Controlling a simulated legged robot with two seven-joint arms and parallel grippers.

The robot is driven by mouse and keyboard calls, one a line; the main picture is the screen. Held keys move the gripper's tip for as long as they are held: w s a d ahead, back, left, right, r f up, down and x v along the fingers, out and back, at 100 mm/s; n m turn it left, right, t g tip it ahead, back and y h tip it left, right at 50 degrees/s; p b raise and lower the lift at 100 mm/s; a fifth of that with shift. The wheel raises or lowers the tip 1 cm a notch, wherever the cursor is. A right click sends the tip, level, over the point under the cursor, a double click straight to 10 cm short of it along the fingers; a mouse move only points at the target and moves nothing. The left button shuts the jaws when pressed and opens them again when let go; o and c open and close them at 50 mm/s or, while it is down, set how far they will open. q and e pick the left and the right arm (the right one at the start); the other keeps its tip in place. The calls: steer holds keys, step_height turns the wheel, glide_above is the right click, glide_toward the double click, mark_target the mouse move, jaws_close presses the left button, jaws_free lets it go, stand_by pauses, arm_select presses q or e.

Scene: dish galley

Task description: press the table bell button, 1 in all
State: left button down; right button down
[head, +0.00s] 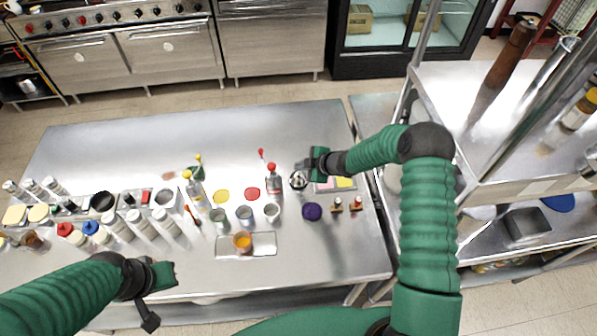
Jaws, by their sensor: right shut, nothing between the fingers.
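A small silver dome that looks like the table bell (298,181) stands on the steel table, right of the middle. My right gripper (308,172) is shut and empty, just to the right of the bell and very close to it. I cannot tell whether its tips touch the bell, and the bell's button is too small to make out. My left gripper (165,296) is over the front left edge of the table, far from the bell, with its fingers apart and nothing between them.
A red-capped bottle (274,183) stands just left of the bell. A purple round item (312,211) lies in front of it. A tray (266,246) with an orange cup (242,240) is near the front. Several bottles and jars crowd the left; the back is clear.

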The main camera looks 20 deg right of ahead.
mark_target(301, 174)
steer(key=shift+f, duration=0.3)
steer(key=shift+s+f+b, duration=0.1)
steer(key=shift+f+b, duration=0.45)
steer(key=shift+b, duration=0.1)
stand_by(0.5)
steer(key=shift+r+p, duration=0.95)
step_height(301, 174, up, 5)
steer(key=p, duration=0.4)
steer(key=shift+p, duration=0.3)
stand_by(0.3)
